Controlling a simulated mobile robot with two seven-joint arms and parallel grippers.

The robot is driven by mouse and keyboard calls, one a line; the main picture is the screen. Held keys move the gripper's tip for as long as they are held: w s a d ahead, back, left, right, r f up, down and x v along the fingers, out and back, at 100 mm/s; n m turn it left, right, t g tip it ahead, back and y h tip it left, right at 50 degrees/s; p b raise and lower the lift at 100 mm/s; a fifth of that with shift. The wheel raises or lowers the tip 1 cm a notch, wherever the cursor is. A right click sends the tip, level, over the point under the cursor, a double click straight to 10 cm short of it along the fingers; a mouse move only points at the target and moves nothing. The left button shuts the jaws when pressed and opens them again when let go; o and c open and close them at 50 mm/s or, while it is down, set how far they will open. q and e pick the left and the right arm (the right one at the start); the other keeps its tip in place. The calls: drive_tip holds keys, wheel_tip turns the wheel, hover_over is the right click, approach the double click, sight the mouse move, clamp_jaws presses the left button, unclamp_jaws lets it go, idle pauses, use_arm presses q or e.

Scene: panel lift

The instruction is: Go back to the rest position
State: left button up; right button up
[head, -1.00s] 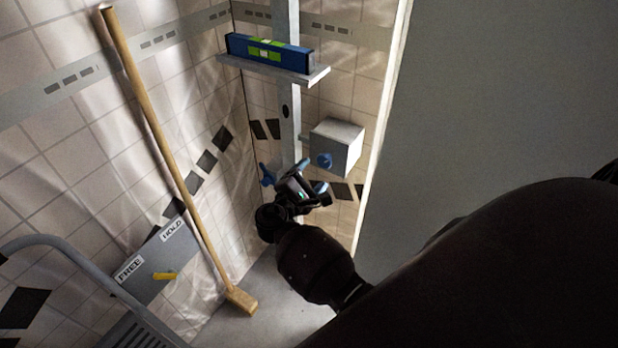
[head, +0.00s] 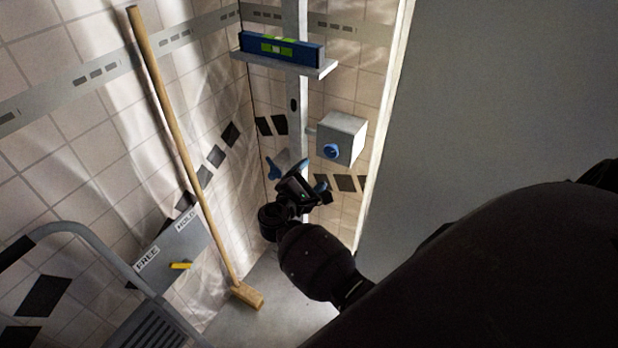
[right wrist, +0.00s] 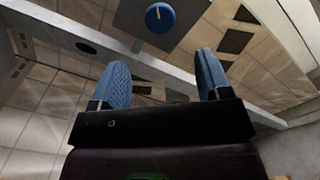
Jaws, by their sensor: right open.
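My right gripper (head: 311,177) is in the middle of the head view, in front of the grey upright post (head: 295,110) and below the grey box with a blue knob. Its two blue fingers stand apart with nothing between them, as the right wrist view (right wrist: 163,78) also shows. The grey box (head: 349,139) carries a round blue knob (head: 331,151); the knob (right wrist: 160,17) is beyond the fingertips in the wrist view, apart from them. A blue winged piece (head: 274,168) shows by the post, left of the gripper. My left gripper is not in view.
A blue level (head: 300,52) lies on a shelf (head: 327,69) on the post. A wooden broom (head: 180,140) leans on the tiled wall.

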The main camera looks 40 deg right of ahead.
drive_tip(key=shift+a, duration=0.15)
idle(0.3)
drive_tip(key=w+a+f+m+t+y, duration=0.1)
drive_tip(key=w+a+m+t+y, duration=0.25)
drive_tip(key=y, duration=0.25)
drive_tip(key=s+a+f+m+t+y, duration=0.2)
drive_tip(key=s+a+m+t+y, duration=0.1)
drive_tip(key=a+y, duration=0.35)
drive_tip(key=s+f+m+g+y, duration=0.1)
drive_tip(key=s+f+m+y, duration=0.1)
drive_tip(key=s, duration=0.9)
drive_tip(key=s+f+m+g+y, duration=0.1)
drive_tip(key=s+f, duration=0.4)
drive_tip(key=s, duration=0.6)
drive_tip(key=shift+s+f+m+y, duration=0.25)
drive_tip(key=shift+m+y, duration=0.2)
drive_tip(key=shift+m, duration=0.8)
